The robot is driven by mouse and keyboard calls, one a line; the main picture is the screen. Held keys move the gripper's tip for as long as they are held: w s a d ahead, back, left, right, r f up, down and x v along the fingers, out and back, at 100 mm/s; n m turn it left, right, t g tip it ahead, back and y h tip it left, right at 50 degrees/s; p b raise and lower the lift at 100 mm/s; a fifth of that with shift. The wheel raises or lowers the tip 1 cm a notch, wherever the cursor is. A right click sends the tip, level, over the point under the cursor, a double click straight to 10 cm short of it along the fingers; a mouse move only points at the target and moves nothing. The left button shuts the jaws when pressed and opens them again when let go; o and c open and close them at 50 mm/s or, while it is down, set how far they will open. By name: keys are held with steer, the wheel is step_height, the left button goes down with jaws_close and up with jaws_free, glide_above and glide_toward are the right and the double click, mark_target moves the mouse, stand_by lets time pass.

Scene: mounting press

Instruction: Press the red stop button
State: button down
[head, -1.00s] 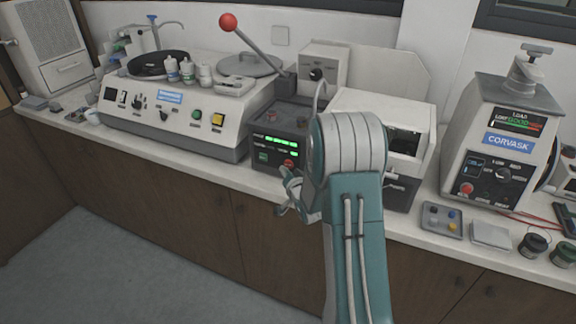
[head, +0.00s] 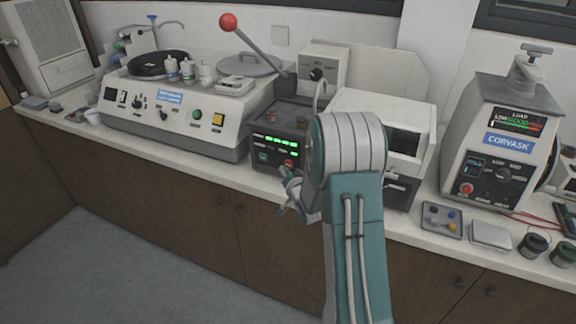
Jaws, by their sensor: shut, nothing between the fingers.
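A red button (head: 288,163) is on the lower right of a dark control panel (head: 272,150) with green lit readouts, left of my arm in the head view. A green button (head: 263,156) is to its left. My gripper (head: 285,171) is shut and empty, with its tip just below the red button in the picture. I cannot tell whether it touches the button. Another red button (head: 466,188) is on the front of the CORVASK machine (head: 512,140) at the right, well away from my gripper.
A white box-shaped machine (head: 385,110) stands behind my arm. A polishing machine (head: 180,117) stands at the left, and a red-knobbed lever (head: 228,22) rises above the dark-panel unit. A small tray (head: 441,212) and jars (head: 532,245) sit on the counter at the right.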

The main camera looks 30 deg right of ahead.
steer(key=shift+d, duration=0.1)
steer(key=shift+w+d+r, duration=0.1)
steer(key=shift+w+d, duration=0.1)
steer(key=shift+d, duration=0.05)
stand_by(0.3)
steer(key=shift+w+d, duration=0.25)
steer(key=shift+d, duration=0.05)
stand_by(0.7)
steer(key=shift+s+a, duration=0.1)
steer(key=shift+a, duration=0.05)
steer(key=shift+s+a, duration=0.4)
steer(key=shift+a, duration=0.1)
steer(key=s+a, duration=0.1)
steer(key=a, duration=0.1)
steer(key=s+a, duration=0.2)
stand_by(0.7)
stand_by(0.6)
